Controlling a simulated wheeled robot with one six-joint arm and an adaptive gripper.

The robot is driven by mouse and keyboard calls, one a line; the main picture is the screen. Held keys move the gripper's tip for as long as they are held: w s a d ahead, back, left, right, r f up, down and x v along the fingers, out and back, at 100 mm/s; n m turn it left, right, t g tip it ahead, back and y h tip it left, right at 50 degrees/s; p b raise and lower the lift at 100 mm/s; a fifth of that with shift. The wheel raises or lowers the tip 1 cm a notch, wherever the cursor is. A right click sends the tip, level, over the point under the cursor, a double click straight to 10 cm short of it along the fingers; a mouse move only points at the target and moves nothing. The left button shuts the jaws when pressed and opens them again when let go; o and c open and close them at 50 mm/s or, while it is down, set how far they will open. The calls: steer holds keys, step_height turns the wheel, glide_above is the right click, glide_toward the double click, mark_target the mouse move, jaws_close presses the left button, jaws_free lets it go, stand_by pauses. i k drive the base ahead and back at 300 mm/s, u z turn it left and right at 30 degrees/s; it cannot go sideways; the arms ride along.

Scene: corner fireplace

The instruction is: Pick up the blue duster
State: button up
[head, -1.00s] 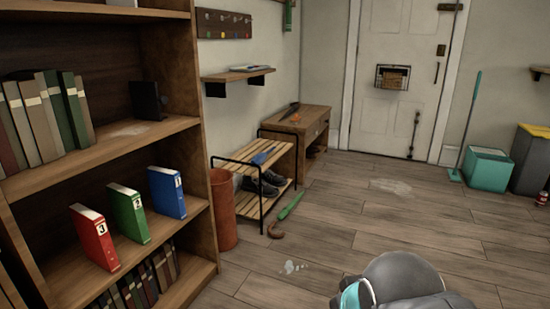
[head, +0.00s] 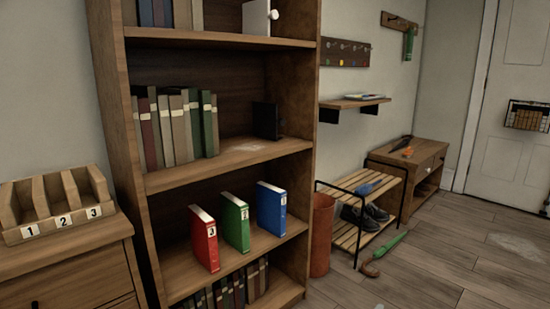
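A small blue item (head: 371,187), which looks like the blue duster, lies on the top slats of the wooden shoe rack (head: 345,232). It is small in the picture, so its exact shape is hard to tell. Dark shoes (head: 362,217) sit on the rack's lower shelf beneath it. My gripper is not in view.
A tall bookshelf (head: 308,130) with red, green and blue binders stands in front, left of the rack. An orange-brown bin (head: 321,236) stands between them. A green umbrella (head: 383,252) lies on the floor by the rack. Floor at lower right (head: 450,265) is mostly clear.

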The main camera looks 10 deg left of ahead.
mark_target(363, 190)
steer(key=z, duration=0.8)
steer(key=i, duration=1.9)
steer(key=z, duration=0.25)
steer(key=i, duration=1.5)
steer(key=u, duration=1.55)
steer(key=i, duration=0.95)
steer(key=u, duration=0.8)
